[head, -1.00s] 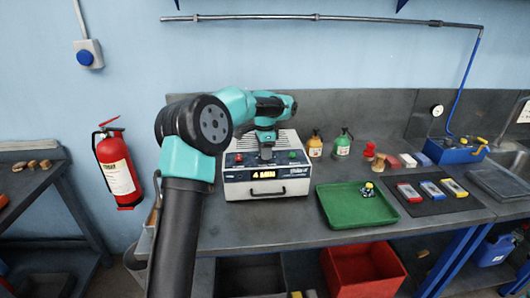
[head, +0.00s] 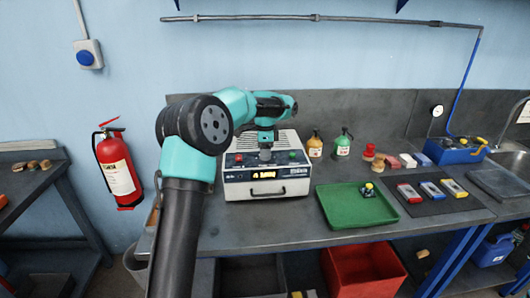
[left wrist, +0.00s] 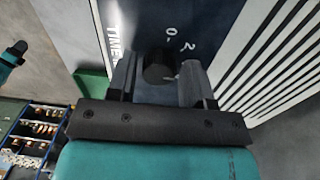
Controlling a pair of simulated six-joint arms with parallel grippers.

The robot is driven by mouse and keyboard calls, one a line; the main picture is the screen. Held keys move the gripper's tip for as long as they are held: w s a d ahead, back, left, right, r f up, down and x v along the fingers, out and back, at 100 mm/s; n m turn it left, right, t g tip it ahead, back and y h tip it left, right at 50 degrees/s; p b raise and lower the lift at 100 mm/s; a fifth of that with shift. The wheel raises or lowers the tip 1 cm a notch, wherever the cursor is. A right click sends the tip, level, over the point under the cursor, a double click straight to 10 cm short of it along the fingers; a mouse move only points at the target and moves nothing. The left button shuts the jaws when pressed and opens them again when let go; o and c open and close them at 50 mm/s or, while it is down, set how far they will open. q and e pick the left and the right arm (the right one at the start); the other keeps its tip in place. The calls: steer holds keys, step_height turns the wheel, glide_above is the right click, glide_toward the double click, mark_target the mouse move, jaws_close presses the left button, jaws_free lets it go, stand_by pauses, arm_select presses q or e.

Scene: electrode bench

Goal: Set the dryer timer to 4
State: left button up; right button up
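The dryer (head: 290,168) is a pale box with a dark front panel, a handle and a lit display (head: 268,191). The display's amber text is too small to read surely now. My left gripper (head: 265,153) points down at the panel on top, and the arm hides part of the dryer. In the left wrist view, the dark round timer knob (left wrist: 158,67) sits between the fingers of my left gripper (left wrist: 160,72), with narrow gaps beside it. The fingers look open around it. A "TIME" label and the figures 0 and 2 show near the knob. My right gripper is out of view.
A green tray (head: 337,215) with a small dark-and-yellow item stands right of the dryer. Two bottles (head: 343,146) stand behind it. A dark mat (head: 414,206) with several coloured boxes lies further right. The bench front before the dryer is clear.

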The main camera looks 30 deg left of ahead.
arm_select(q)
steer(key=shift+o, duration=0.9)
step_height(320, 180, up, 17)
steer(key=shift+w+a+r, duration=0.2)
steer(key=shift+w, duration=0.1)
stand_by(0.3)
